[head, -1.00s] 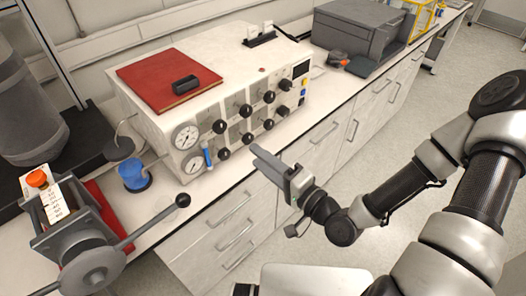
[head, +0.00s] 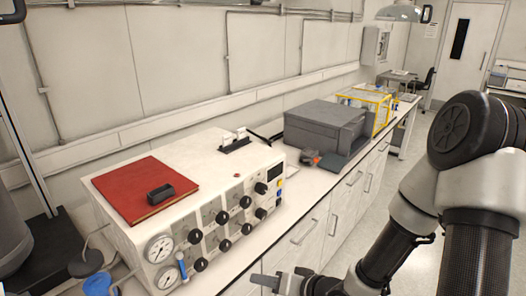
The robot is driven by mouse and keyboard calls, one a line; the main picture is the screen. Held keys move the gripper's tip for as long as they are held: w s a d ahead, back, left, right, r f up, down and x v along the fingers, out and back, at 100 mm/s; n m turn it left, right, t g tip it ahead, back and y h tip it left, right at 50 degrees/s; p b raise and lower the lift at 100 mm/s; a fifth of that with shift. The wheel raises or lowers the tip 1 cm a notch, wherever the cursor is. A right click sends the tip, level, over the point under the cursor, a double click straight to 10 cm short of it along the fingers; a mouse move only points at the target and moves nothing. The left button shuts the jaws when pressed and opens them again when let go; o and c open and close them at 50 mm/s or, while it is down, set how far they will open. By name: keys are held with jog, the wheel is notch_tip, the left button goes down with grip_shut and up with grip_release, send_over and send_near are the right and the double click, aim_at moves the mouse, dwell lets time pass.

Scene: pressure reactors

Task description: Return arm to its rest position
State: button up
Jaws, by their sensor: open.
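My arm (head: 405,225) comes in from the right side of the head view and bends down to the bottom edge. My gripper (head: 264,280) is at the bottom middle, partly cut off by the picture's edge. It is open, and I see nothing between its fingers. It is in front of the counter drawers, to the right of the white control box (head: 155,240) and apart from it.
The control box has gauges, black knobs and a red book (head: 143,190) on top. A grey printer-like machine (head: 322,128) and a yellow-framed case (head: 372,105) stand farther along the counter. Open floor lies to the right of the drawers (head: 340,222).

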jog(key=d+r+n+h, duration=0.2)
jog(key=d+r+h, duration=0.7)
jog(key=d+r, duration=0.5)
jog(key=s+a+r+m+g+y, duration=0.1)
jog(key=s+a+r+g, duration=0.1)
jog(key=s+r, duration=1)
jog(key=s, duration=0.3)
jog(key=shift+s+r+m, duration=0.25)
jog(key=shift+r+m, duration=0.05)
jog(key=shift+r, duration=0.1)
